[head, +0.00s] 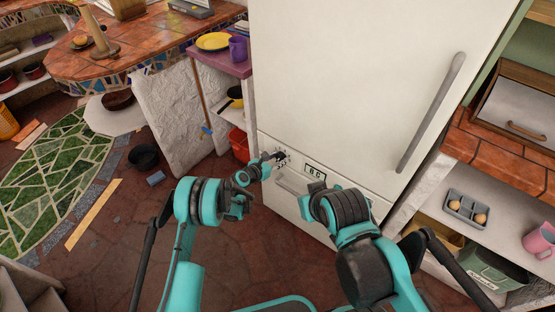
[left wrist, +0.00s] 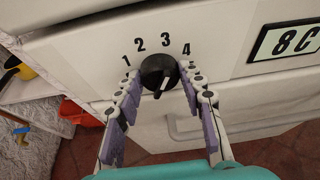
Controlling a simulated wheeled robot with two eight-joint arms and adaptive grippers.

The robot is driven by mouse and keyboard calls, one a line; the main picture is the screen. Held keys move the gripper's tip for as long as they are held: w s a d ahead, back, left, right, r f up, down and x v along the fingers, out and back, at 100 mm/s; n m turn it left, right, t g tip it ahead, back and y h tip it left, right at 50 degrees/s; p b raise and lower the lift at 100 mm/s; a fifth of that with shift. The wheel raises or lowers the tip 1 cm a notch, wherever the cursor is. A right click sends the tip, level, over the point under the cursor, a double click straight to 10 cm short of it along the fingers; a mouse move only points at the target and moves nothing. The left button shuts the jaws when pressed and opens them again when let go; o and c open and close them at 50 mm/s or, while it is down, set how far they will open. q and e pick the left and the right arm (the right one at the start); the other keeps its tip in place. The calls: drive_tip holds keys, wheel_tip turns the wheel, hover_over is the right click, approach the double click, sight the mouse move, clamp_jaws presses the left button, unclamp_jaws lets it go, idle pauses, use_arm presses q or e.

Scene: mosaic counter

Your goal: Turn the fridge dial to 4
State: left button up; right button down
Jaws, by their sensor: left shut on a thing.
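The fridge dial (left wrist: 155,70) is a round black knob on the white fridge front, with the numbers 1, 2, 3 and 4 in an arc above it. A white line on the knob lies on its lower side, away from the numbers. My left gripper (left wrist: 160,80) is shut on the dial, one finger on each side. In the head view my left gripper (head: 268,160) reaches the fridge's control panel, and the dial is small and partly hidden there. My right arm is bent in front of the fridge, and its fingers do not show.
A display (left wrist: 298,40) reading 8C is right of the dial. A drawer handle (head: 290,184) lies below the panel, and the long door handle (head: 430,113) is higher right. A red bin (head: 239,144) stands left of the fridge. A shelf with an egg tray (head: 466,210) is at right.

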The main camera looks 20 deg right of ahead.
sight(282, 140)
use_arm(q)
drive_tip(key=m+t, duration=0.1)
drive_tip(key=m, duration=0.1)
drive_tip(key=m+t+y, duration=0.1)
drive_tip(key=m, duration=0.1)
drive_tip(key=shift+s+d+t+y, duration=0.15)
drive_tip(key=shift+s+t+y, duration=0.05)
drive_tip(key=shift+t+y, duration=0.1)
drive_tip(key=shift+m, duration=0.3)
idle(0.4)
drive_tip(key=o, duration=1.2)
drive_tip(key=shift+c, duration=0.2)
wheel_tip(282, 140, up, 10)
drive_tip(key=shift+f, duration=0.1)
